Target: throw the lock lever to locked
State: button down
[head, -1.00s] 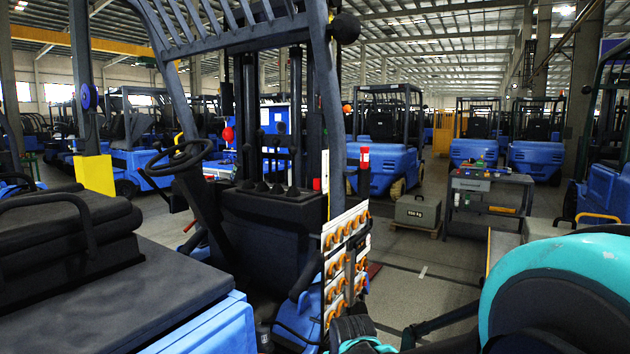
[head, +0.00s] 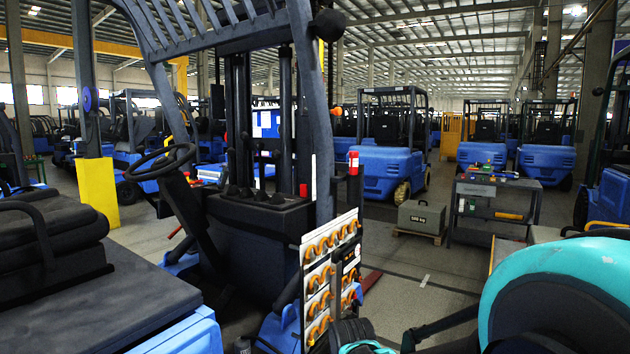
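I cannot make out for certain which part is the lock lever. A red-capped upright post (head: 353,163) stands beside the near forklift's frame, above a white panel with orange hooks (head: 318,275). A small red-tipped lever (head: 175,232) shows low, left of the forklift's dark console (head: 258,205); what it belongs to is unclear. A counterweight block marked 500 kg (head: 421,217) sits on a small pallet behind the panel. Teal and black parts of my own arm fill the lower right, and more show at bottom centre. My gripper's fingers are not visible.
The near forklift (head: 322,110) takes up the left and middle. A grey workbench (head: 508,180) with small items stands at right. A yellow post guard (head: 97,193) is at left. Bare floor (head: 400,285) lies between the hook panel and my arm. Blue forklifts (head: 388,172) stand behind.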

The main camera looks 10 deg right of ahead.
aim_at(303, 188)
jog(key=i+l+u, duration=0.1)
jog(key=l, duration=0.25)
jog(key=i+l+u, duration=0.1)
jog(key=i+l, duration=0.15)
jog(key=l, duration=0.15)
jog(key=i+l+u, duration=0.1)
jog(key=l, duration=0.3)
jog(key=i+l+u, duration=0.1)
jog(key=l, duration=0.3)
jog(key=i+l+u, duration=0.1)
jog(key=i+l, duration=0.15)
jog(key=l, duration=0.2)
jog(key=i+l+u, duration=0.1)
jog(key=l, duration=0.3)
jog(key=i+l+u, duration=0.1)
jog(key=l, duration=0.25)
jog(key=i+l, duration=0.3)
jog(key=i+l+u, duration=0.15)
jog(key=l, duration=0.3)
jog(key=i+l, duration=0.25)
jog(key=l, duration=0.15)
jog(key=u, duration=0.05)
